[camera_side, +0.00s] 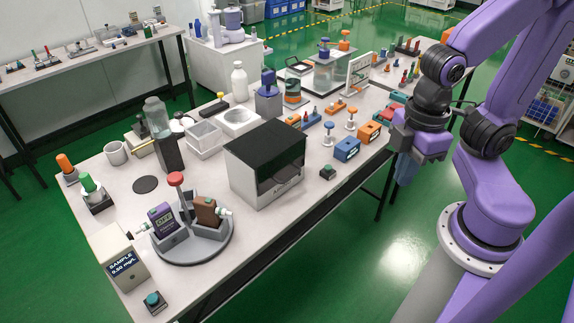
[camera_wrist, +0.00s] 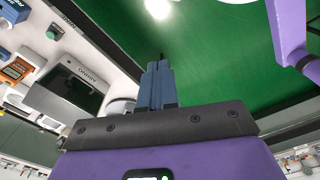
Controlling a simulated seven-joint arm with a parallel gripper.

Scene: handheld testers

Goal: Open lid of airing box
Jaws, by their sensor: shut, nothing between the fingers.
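The airing box (camera_side: 248,178) is a white box with a dark, tinted front window and lettering below it. Its black lid (camera_side: 268,143) lies flat across the top and looks closed. The box stands near the front edge of the table, and it also shows at the left in the wrist view (camera_wrist: 45,99). My gripper (camera_side: 403,180) is shut and empty, pointing down beyond the table's edge, well to the right of the box. Its blue fingers show together in the wrist view (camera_wrist: 160,63) over the green floor. Nothing touches the lid.
A blue box (camera_side: 347,149) and an orange box (camera_side: 370,132) stand right of the airing box. A round grey stand (camera_side: 193,249) holding handheld testers is at its left. A white basin (camera_side: 240,121) is behind it. The space between my gripper and the table edge is free.

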